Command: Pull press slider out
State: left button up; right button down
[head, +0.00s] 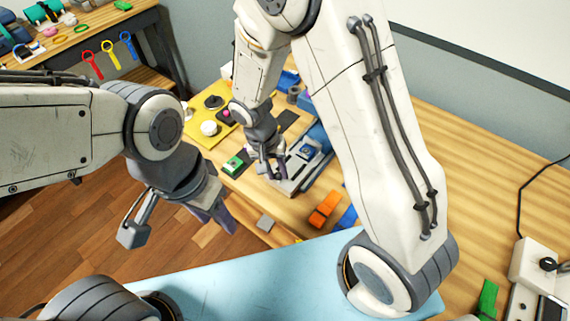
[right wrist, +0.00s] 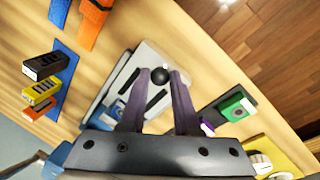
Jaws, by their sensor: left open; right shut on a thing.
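The press (head: 303,175) is a pale grey plate on the wooden table. In the right wrist view the plate (right wrist: 148,57) shows dark slots and a blue part (right wrist: 116,112). A round black slider knob (right wrist: 160,75) sits near its edge. My right gripper (right wrist: 162,78) has its purple fingers on either side of this knob and is shut on it. In the head view my right gripper (head: 272,174) is at the plate's left end, partly hiding the knob. My left gripper (head: 222,218) is open and empty, off the table's front edge.
A green block (head: 235,164) lies left of the press, with a yellow board (head: 203,136) beyond. Orange blocks (head: 325,208) and a blue strip (head: 347,218) lie to its right. Open floor (head: 150,235) lies in front.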

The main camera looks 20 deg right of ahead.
jog(key=shift+a, duration=0.25)
jog(key=c, duration=0.6)
grip_release()
jog(key=shift+a+r, duration=0.1)
jog(key=shift+c, duration=0.2)
notch_tip(320, 180, up, 10)
jog(key=a, duration=0.1)
jog(key=shift+w+a+b, duration=0.3)
jog(key=shift+b, duration=0.05)
jog(key=shift+r, duration=0.1)
